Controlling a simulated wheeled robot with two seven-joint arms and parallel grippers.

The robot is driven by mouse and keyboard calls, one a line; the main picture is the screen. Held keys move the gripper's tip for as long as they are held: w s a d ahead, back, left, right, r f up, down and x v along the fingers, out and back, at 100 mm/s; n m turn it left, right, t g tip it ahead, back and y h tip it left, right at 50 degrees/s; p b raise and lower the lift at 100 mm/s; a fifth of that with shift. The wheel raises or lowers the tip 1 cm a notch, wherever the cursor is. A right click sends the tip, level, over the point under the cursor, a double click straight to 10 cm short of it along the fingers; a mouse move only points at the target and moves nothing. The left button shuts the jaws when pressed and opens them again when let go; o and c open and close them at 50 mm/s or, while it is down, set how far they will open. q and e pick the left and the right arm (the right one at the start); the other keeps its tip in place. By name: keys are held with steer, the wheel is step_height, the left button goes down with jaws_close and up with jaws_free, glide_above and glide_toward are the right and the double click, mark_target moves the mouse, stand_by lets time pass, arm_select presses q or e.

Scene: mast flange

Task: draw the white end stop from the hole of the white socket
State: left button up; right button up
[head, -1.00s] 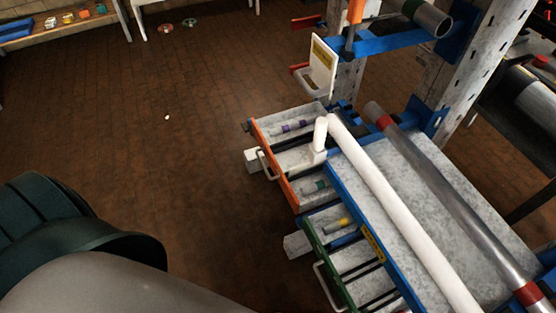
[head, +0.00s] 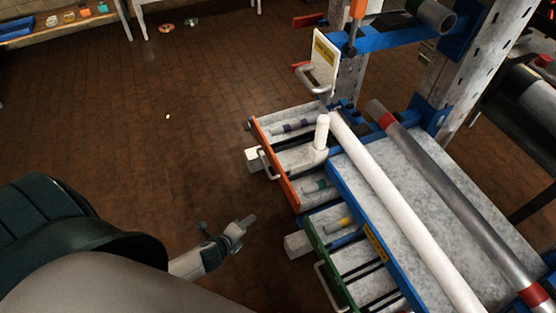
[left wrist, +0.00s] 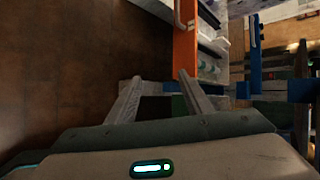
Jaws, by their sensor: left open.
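The white end stop (head: 322,131) is an upright round peg at the left edge of the bench in the head view. Its lower end is in a pale block that looks like the white socket (head: 316,156); the hole itself is hidden. My left gripper (head: 246,224) is left of and nearer than the drawers, well apart from the end stop. In the left wrist view its two fingers (left wrist: 158,88) are spread and empty, with the orange drawer front beyond them. I cannot make out the end stop in that view. My right gripper is in no view.
A long white bar (head: 400,215) and a steel pipe with red bands (head: 455,200) run along the bench top. An orange-fronted drawer (head: 273,160) and a green-fronted drawer (head: 328,265) stick out. A white plate (head: 325,60) stands behind.

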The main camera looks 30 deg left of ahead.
mark_target(319, 126)
arm_select(q)
steer(key=w+d+r+m+t+h, duration=0.1)
steer(key=w+d+r+m+t, duration=0.3)
steer(key=r, duration=0.6)
steer(key=w+r+m+h, duration=0.1)
steer(key=w+r+m, duration=0.3)
steer(key=r, duration=0.5)
steer(key=s+d+r+m+t+h, duration=0.1)
steer(key=d+r+m, duration=0.2)
steer(key=r, duration=0.6)
steer(key=s+d+r+m+t+h, duration=0.1)
steer(key=d+r+m+t+h, duration=0.1)
steer(key=r+m, duration=0.5)
step_height(319, 126, up, 4)
steer(key=shift+s+d+f+t+b, duration=0.2)
steer(key=shift+s+d+t+b, duration=0.1)
steer(key=shift+d+b, duration=0.25)
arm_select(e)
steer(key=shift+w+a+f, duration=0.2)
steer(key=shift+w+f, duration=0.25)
arm_select(q)
steer(key=shift+w+d, duration=0.1)
steer(key=shift+w, duration=0.15)
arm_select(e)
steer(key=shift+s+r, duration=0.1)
